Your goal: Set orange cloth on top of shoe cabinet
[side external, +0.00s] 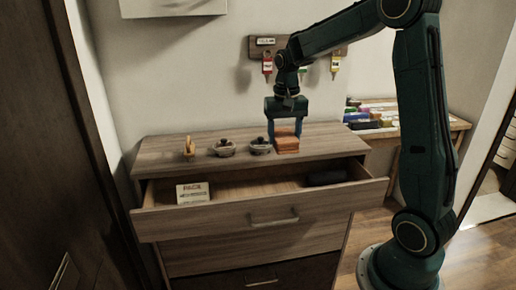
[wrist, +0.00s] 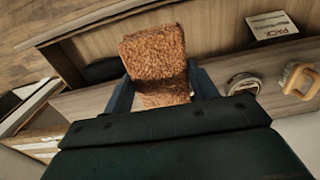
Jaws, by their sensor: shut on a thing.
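The orange cloth (side external: 286,143) is a small folded block at the back right of the shoe cabinet's top. My gripper (side external: 285,131) points down over it, with one blue finger on each side, and is shut on it. In the wrist view the cloth (wrist: 156,58) is rough and orange-brown between the fingers. The shoe cabinet (side external: 160,152) is wood-coloured, with a flat top. The cloth is at the top surface; I cannot tell whether its underside touches.
The top drawer (side external: 220,221) is open, holding a white card (side external: 192,193) and a dark item (side external: 327,177). Key tags hang from a wall rack (side external: 262,48). A book-covered side table (side external: 455,125) stands right.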

